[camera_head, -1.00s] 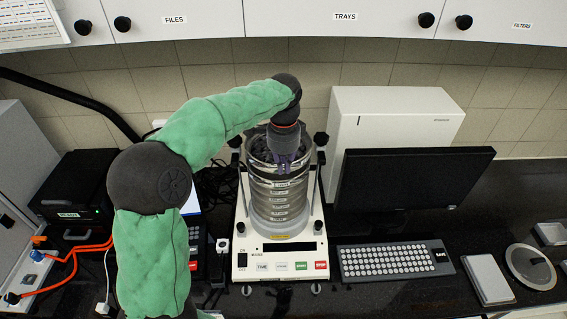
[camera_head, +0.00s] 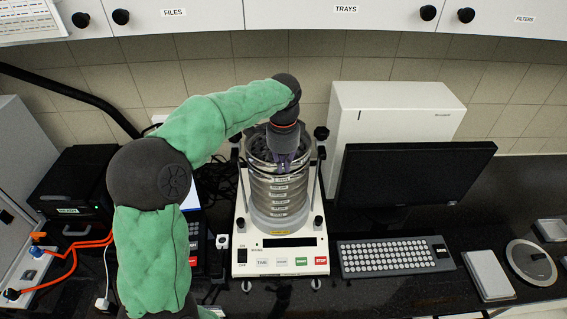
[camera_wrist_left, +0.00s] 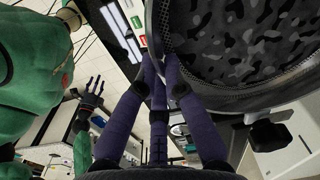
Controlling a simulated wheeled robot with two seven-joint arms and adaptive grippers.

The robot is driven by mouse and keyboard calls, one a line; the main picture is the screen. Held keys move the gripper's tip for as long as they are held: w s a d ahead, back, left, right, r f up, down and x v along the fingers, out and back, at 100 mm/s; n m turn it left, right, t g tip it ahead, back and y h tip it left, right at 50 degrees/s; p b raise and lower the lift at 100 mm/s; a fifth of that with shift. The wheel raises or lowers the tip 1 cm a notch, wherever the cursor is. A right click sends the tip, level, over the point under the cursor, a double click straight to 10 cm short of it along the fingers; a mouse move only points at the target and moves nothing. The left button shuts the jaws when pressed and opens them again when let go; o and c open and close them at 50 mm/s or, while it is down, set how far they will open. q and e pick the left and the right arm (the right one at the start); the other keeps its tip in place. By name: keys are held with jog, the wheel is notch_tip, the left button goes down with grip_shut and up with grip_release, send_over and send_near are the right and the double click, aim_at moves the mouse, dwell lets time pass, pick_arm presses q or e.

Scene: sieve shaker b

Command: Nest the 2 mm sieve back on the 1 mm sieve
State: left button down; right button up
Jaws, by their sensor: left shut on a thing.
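The sieve shaker (camera_head: 281,250) stands in the middle of the counter with a column of steel sieves (camera_head: 278,205) on it. My left gripper (camera_head: 283,166) is above the front of the column, shut on the rim of the topmost sieve (camera_head: 254,160), which I take for the 2 mm sieve. In the left wrist view the fingers (camera_wrist_left: 160,72) pinch its wall (camera_wrist_left: 178,75), and a mottled grey surface shows inside (camera_wrist_left: 240,35). The 1 mm sieve is not readable by label, and I cannot tell if the joint below is closed. My right gripper (camera_wrist_left: 92,88) shows small, with fingers spread and empty.
Clamp posts with black knobs (camera_head: 320,133) flank the column. A monitor (camera_head: 412,190) and keyboard (camera_head: 392,257) are to the right, with a white box (camera_head: 385,115) behind. A black device (camera_head: 75,185) is at left. Wall cabinets (camera_head: 340,18) hang above.

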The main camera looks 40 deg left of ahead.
pick_arm(q)
jog(key=shift+f, duration=0.5)
dwell(0.9)
jog(key=c, duration=1.3)
grip_release()
jog(key=shift+o, duration=0.2)
notch_tip(320, 180, up, 7)
jog(key=p, duration=0.5)
